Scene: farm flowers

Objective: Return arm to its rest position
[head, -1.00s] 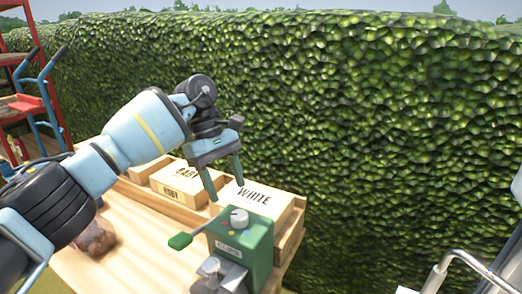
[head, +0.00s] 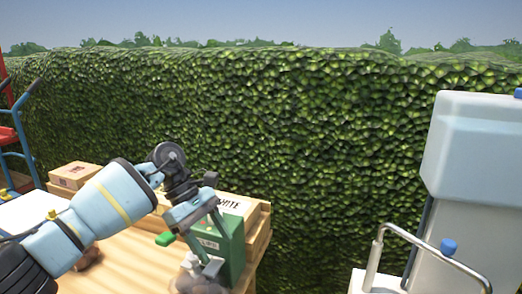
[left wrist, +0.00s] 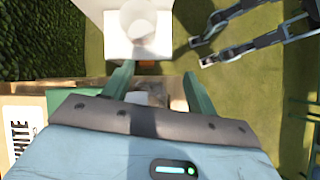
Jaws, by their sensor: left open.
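My left arm comes in from the left in the head view. Its gripper (head: 212,250) is open and points down, in front of the green box device (head: 233,240) in the picture, and hides part of it. I cannot tell whether they touch. In the left wrist view the two green fingers (left wrist: 157,88) are spread, with nothing seen held between them.
A wooden table (head: 130,258) carries a crate marked WHITE (head: 250,212) and a smaller box (head: 75,175). A hedge (head: 300,130) closes the back. A blue hand truck (head: 20,135) stands left; a metal handle (head: 375,255) and pale blue-white cabinet (head: 470,160) stand right.

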